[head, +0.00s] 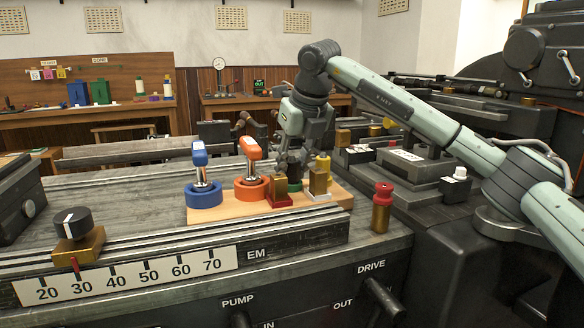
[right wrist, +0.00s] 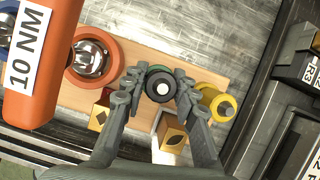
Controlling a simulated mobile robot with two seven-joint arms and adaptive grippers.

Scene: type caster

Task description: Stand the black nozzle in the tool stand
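The tool stand is a light wooden board (head: 225,213) on the machine bed, with a blue, an orange and a green ring and a yellow holder. It also shows in the right wrist view (right wrist: 135,38). The black nozzle (right wrist: 158,87) is seen end-on in the right wrist view, over or in the green ring (right wrist: 157,69); its seating is hidden. My right gripper (head: 290,168) points down over the green ring. In the right wrist view its two fingers (right wrist: 159,92) flank the nozzle closely; whether they touch it is unclear. My left gripper is not in view.
A blue-handled tool (head: 201,165) and an orange-handled tool (head: 251,160) stand in their rings left of my right gripper. Brass blocks on red (head: 279,189) and white (head: 318,182) bases stand at the board's front. A red-topped brass post (head: 382,207) stands to the right.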

